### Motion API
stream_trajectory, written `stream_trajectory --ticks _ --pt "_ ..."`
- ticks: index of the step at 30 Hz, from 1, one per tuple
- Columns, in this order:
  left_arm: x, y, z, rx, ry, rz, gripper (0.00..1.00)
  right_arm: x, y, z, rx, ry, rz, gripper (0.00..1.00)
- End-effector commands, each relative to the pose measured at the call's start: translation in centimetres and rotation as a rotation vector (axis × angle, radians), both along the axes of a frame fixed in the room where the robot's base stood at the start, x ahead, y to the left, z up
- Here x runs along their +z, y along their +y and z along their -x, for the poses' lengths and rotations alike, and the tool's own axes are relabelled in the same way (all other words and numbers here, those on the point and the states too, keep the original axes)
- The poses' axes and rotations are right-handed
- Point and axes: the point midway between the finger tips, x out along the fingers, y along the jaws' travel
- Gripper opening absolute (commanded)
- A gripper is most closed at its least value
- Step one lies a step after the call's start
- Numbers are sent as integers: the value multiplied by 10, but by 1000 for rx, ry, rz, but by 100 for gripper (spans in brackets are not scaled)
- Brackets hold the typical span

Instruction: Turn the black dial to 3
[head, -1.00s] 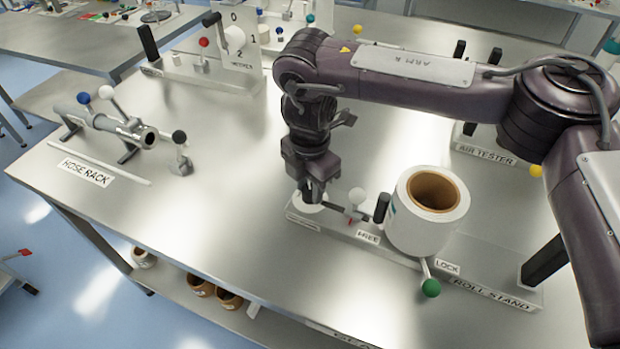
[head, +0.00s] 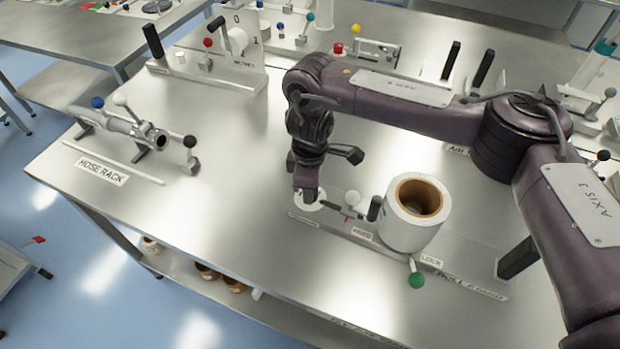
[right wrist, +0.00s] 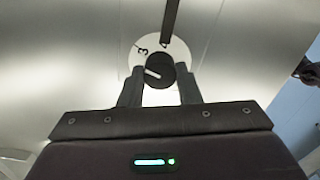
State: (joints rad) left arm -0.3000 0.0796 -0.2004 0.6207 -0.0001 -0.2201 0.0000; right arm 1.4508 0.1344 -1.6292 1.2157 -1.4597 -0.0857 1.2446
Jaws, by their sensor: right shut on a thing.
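The black dial (right wrist: 157,67) shows in the right wrist view as a round black knob with a white pointer line, on a white disc (right wrist: 126,55). A "3" and part of another digit are readable on the disc. The pointer aims left and slightly up, below the "3". My right gripper (right wrist: 160,80) has one finger on each side of the knob and is shut on it. In the head view my right gripper (head: 306,194) reaches down onto the white disc, and the knob is hidden there. My left gripper is not in view.
The roll stand carries a white roll (head: 410,230) just right of the gripper. Close by are a white-knobbed lever (head: 352,198), a black handle (head: 375,208) and a green knob (head: 416,281). The hose rack (head: 120,125) stands left. The table between is clear.

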Motion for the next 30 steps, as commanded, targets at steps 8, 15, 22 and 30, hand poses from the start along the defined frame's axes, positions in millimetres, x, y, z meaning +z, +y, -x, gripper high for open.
stream_trajectory --ticks 8,15,22,30 --pt "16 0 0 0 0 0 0 3 1 0 -146 0 -1 8" --pt "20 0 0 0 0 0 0 1 1 0 -198 -1 -1 8" --pt "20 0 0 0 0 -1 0 1 1 -1 -208 -1 -1 8" --pt "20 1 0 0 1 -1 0 1 1 -1 -206 -1 -2 37"
